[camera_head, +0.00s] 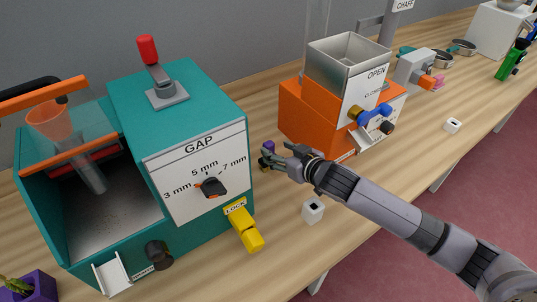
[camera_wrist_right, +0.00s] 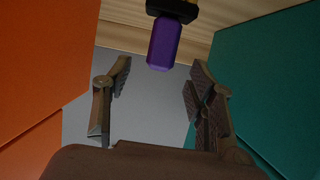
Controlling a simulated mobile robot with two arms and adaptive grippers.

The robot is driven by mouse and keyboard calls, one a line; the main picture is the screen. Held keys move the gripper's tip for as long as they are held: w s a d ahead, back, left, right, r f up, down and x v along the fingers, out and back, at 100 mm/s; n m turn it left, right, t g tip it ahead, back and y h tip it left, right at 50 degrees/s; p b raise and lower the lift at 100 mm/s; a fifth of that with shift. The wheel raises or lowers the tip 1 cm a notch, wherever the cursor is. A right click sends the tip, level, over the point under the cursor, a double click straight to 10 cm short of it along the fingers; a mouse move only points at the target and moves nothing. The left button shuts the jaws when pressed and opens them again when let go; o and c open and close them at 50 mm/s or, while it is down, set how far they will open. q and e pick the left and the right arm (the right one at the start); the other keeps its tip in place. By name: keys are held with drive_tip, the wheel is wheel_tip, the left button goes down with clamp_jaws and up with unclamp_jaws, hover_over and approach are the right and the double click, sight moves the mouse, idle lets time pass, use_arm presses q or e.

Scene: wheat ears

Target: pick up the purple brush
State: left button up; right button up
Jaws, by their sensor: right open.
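The purple brush (camera_head: 268,146) is small and partly hidden behind my right gripper in the head view. It sits in the gap between the teal machine and the orange machine. In the right wrist view, its purple handle (camera_wrist_right: 164,43) hangs into the picture from the top, with a dark part and a bit of yellow above it. My right gripper (camera_head: 273,160) is open. In the wrist view its two fingers (camera_wrist_right: 160,73) stand apart, with the handle ahead of them, near the middle of the gap. Contact cannot be seen.
The teal machine (camera_head: 190,95) with a yellow lock knob (camera_head: 246,230) stands left of the gripper. The orange machine (camera_head: 310,118) with a metal hopper stands to the right. A small white block (camera_head: 313,212) lies on the wooden table (camera_head: 375,190) in front.

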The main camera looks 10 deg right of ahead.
sight(271, 145)
drive_tip(key=shift+w, duration=0.15)
drive_tip(key=shift+w+a, duration=0.15)
drive_tip(key=shift+w, duration=0.05)
drive_tip(key=x, duration=0.1)
drive_tip(key=p+x, duration=0.2)
drive_tip(key=x, duration=0.1)
drive_tip(key=shift+w+a+r, duration=0.1)
drive_tip(key=shift+w+r, duration=0.05)
drive_tip(key=shift+r, duration=0.1)
drive_tip(key=shift+w+a+f, duration=0.1)
drive_tip(key=shift+w+f, duration=0.1)
drive_tip(key=shift+w, duration=0.05)
use_arm(q)
drive_tip(key=shift+s+a+r, duration=0.1)
drive_tip(key=shift+a+r, duration=0.15)
drive_tip(key=shift+r, duration=0.75)
use_arm(e)
drive_tip(key=shift+c, duration=0.4)
clamp_jaws()
